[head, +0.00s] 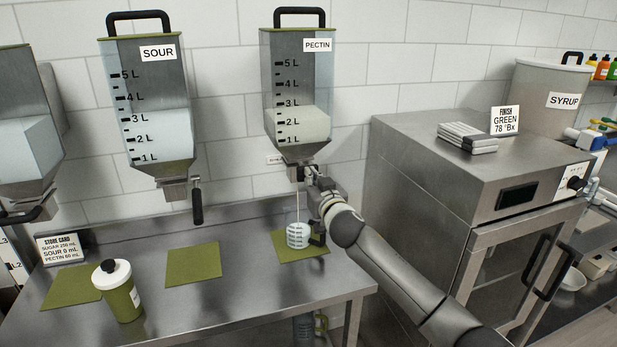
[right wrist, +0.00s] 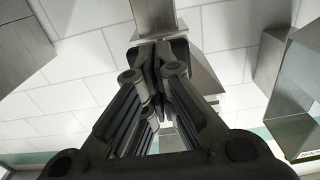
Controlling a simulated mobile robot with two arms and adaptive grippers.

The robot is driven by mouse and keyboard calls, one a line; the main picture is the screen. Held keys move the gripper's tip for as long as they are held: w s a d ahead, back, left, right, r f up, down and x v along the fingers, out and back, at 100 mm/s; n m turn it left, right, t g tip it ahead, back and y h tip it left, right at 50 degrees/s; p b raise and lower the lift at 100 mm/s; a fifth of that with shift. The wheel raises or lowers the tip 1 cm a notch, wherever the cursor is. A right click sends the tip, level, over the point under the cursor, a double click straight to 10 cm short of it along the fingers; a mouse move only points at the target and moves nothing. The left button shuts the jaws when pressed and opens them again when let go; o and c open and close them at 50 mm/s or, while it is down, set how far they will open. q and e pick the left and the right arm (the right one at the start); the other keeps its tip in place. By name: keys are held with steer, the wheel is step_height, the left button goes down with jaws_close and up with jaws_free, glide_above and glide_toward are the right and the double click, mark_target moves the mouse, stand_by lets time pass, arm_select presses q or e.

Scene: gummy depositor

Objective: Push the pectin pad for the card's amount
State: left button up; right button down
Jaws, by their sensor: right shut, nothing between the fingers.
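The pectin hopper (head: 301,90), labelled PECTIN, hangs on the wall with pale contents between the 2 L and 3 L marks. My right gripper (head: 309,174) is shut at the front of its outlet and hides most of the pad. In the right wrist view its closed fingertips (right wrist: 155,75) are up against a dark part below the metal outlet (right wrist: 155,18). A thin pale stream falls from the outlet into a measuring cup (head: 298,236) on a green mat (head: 312,248); its fill level is too small to read. The card (head: 62,247) reads PECTIN 60 mL and SOUR 0 mL.
The sour hopper (head: 150,105) with its hanging lever and another hopper (head: 25,130) are to the left. A green bottle (head: 118,290) stands on the steel table (head: 220,300). A steel cabinet (head: 470,190) stands close to the right of my arm.

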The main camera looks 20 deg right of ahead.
steer(key=shift+w+r+b, duration=0.1)
steer(key=shift+w+b, duration=0.25)
steer(key=shift+w, duration=0.55)
steer(key=s+p, duration=0.1)
steer(key=s, duration=0.1)
steer(key=shift+s, duration=0.35)
steer(key=shift+w, duration=0.15)
stand_by(0.7)
